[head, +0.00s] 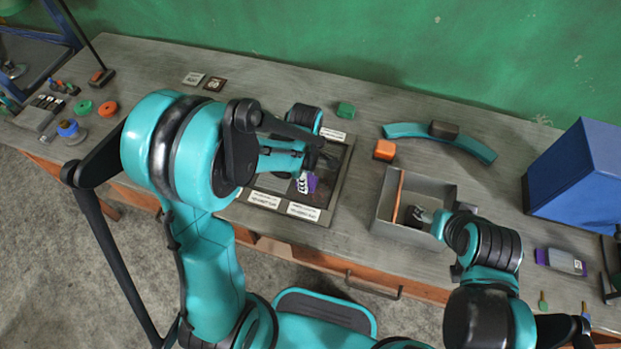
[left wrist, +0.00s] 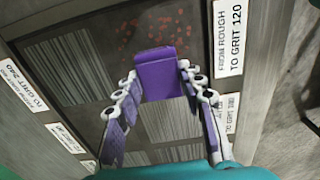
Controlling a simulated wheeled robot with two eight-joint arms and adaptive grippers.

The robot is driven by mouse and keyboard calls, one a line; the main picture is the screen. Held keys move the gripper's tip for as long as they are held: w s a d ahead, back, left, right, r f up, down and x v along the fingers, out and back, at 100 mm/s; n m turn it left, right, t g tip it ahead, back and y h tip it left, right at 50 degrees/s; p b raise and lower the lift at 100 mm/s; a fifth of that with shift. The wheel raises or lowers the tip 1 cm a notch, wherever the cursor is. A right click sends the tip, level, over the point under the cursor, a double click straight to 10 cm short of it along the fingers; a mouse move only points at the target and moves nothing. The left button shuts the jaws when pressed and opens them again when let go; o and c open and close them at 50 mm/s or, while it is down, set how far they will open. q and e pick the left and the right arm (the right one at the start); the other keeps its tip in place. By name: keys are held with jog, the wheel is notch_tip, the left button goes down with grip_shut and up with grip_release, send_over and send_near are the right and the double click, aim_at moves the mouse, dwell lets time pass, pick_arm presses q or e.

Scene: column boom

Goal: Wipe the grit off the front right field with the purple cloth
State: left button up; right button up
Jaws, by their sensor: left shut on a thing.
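The purple cloth (left wrist: 157,75) is a folded pad between the fingers of my left gripper (left wrist: 160,95), which is shut on it. In the head view my left gripper (head: 304,178) is over the framed board (head: 343,180), partly hidden by my arm. In the left wrist view, reddish grit specks (left wrist: 150,28) lie on a dark field just beyond the cloth. Whether the cloth touches the surface is unclear. Lighter striped fields (left wrist: 70,60) lie beside and below. My right gripper (head: 418,214) is at the grey open box; its fingers are not clear.
The grey box (head: 383,207) with an orange-edged divider stands right of the board. An orange block (head: 384,150), a green block (head: 345,110) and a teal curved piece (head: 470,145) lie behind. A blue case (head: 575,180) stands at the right. White labels (head: 303,211) edge the board.

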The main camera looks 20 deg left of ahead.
pick_arm(q)
jog(key=shift+d, duration=0.15)
jog(key=shift+d+f+b, duration=0.1)
jog(key=shift+d+b, duration=0.2)
jog(key=shift+d, duration=1.5)
jog(key=shift+a, duration=0.1)
jog(key=shift+a, duration=1.8)
jog(key=shift+d+b, duration=0.3)
jog(key=shift+d, duration=0.65)
